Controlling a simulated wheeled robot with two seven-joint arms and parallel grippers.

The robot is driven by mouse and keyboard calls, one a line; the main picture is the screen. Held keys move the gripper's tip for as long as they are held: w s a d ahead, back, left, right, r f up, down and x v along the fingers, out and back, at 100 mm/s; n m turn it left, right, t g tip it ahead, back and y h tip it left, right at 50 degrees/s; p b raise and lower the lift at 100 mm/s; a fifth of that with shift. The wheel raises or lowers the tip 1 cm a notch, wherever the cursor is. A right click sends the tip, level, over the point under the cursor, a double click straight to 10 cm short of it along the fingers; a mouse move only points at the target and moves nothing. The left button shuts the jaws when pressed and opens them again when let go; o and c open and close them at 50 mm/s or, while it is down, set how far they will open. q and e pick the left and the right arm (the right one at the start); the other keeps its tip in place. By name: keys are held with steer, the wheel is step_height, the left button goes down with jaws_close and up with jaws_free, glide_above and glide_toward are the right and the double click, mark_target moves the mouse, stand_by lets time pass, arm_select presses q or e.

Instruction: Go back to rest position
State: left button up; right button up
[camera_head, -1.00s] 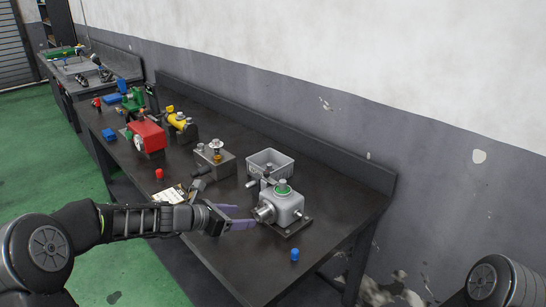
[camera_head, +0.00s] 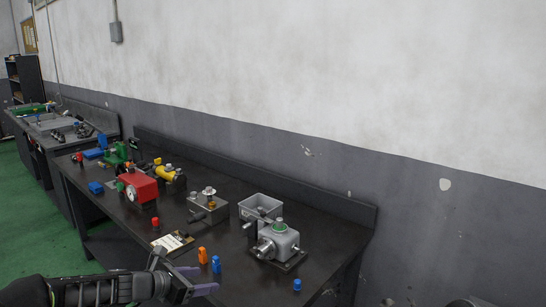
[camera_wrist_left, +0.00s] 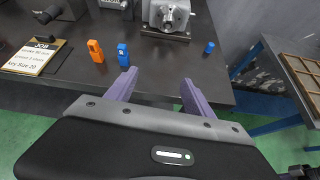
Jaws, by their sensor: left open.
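My left gripper (camera_head: 200,281) is low in the head view, at the front edge of the dark workbench (camera_head: 330,235). Its purple fingers are apart with nothing between them; the left wrist view shows them open (camera_wrist_left: 160,88) too. The grey hydraulic fixture (camera_head: 276,243) stands on the bench beyond and to the right of the gripper. An orange piece (camera_head: 203,256) and a blue piece (camera_head: 216,264) stand on the bench just beyond the fingers, apart from them. My right gripper does not show; only a bit of my right arm is at the lower right edge.
A grey bin (camera_head: 260,206), a metal block fixture (camera_head: 207,208), a job card (camera_head: 173,241) and a red machine (camera_head: 137,190) are on the bench. A small blue knob (camera_head: 297,285) is near the front edge. The wall runs behind the bench.

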arm_select(q)
steer(key=s+d+f+m+g+y, duration=0.1)
steer(key=s+f+m+g+y, duration=0.1)
steer(key=s+f+m, duration=0.8)
steer(key=s+d+f+m+g+y, duration=0.1)
steer(key=s+f+m+g+y, duration=0.35)
steer(key=f, duration=0.95)
steer(key=s+d+f+m+h, duration=0.1)
steer(key=s+d+f+m, duration=0.2)
steer(key=s, duration=0.5)
steer(key=s+d+f+m+g+h, duration=0.1)
steer(key=s+d+f+m, duration=0.2)
steer(key=s, duration=0.5)
steer(key=s+d+f+m+g+h, duration=0.1)
steer(key=s+d+m, duration=0.3)
steer(key=s, duration=0.5)
steer(key=shift+d+f+m, duration=0.2)
steer(key=shift+f+m, duration=0.25)
steer(key=shift+f, duration=0.45)
